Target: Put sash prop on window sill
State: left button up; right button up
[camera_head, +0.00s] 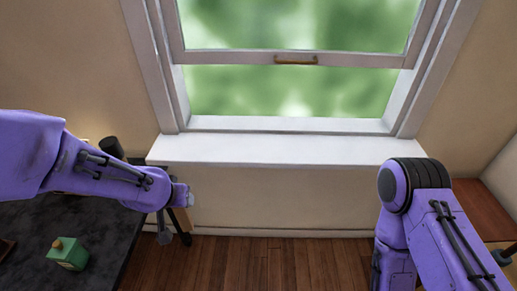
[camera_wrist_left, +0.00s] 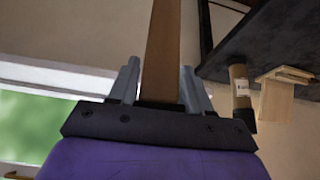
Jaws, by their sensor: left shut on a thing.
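The sash prop, a long flat brown wooden stick (camera_wrist_left: 161,45), stands between the grey fingers of my left gripper (camera_wrist_left: 158,78) in the left wrist view. The gripper is shut on it, and the stick's far end runs out of the frame. In the head view my left gripper (camera_head: 174,226) hangs low, left of and below the white window sill (camera_head: 285,149), near the dark table's right edge. I cannot make out the prop clearly there. The sill is bare and also shows in the left wrist view (camera_wrist_left: 60,84). My right gripper is not visible.
In the left wrist view a labelled cylinder (camera_wrist_left: 239,85) and a light wooden object (camera_wrist_left: 281,92) are near the dark table. A brown surface (camera_head: 483,208) is at right.

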aim_at(210, 149)
jog(key=u, duration=0.75)
jog(key=i, duration=0.5)
jog(key=z, duration=0.05)
